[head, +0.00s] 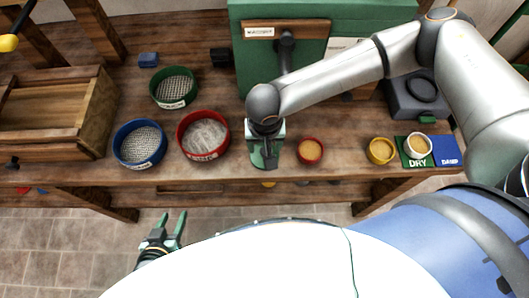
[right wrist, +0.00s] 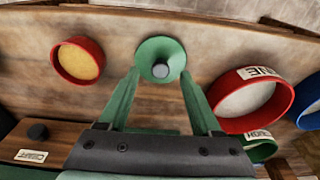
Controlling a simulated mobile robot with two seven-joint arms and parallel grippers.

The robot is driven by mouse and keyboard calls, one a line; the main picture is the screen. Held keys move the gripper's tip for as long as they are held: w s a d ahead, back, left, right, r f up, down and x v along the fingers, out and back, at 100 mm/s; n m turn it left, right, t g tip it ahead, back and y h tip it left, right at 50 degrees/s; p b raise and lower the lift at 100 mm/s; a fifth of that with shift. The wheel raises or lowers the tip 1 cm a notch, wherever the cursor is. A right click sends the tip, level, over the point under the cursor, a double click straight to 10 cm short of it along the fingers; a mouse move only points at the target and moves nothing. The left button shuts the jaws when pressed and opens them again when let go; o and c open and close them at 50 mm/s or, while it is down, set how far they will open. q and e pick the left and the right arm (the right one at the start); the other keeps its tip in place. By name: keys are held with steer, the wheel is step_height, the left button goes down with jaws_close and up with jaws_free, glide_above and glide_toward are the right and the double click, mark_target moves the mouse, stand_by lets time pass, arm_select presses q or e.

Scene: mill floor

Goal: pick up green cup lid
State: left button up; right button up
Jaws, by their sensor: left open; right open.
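The green cup lid (right wrist: 173,51) is a round green piece with a dark grey knob, seen from above in the right wrist view. It is at the bench's front edge; I cannot tell whether a cup is under it. My right gripper (right wrist: 160,73) is open, its green fingertips at either side of the lid's near part, with no clear grip on it. In the head view my right gripper (head: 264,163) points down over the bench and hides most of the lid. My left gripper (head: 173,214) is open and empty, in front of the bench over the floor.
A red cup (head: 310,151) stands close to the right gripper, a red sieve (head: 203,135) on its other side. Blue (head: 140,144) and green (head: 174,87) sieves are further left. A yellow cup (head: 381,151) and a white cup (head: 417,146) on the green DRY mat (head: 405,160) stand right.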

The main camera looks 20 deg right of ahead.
mark_target(265, 154)
step_height(265, 154, down, 2)
steer(key=shift+w+f, duration=0.1)
jaws_close()
stand_by(0.5)
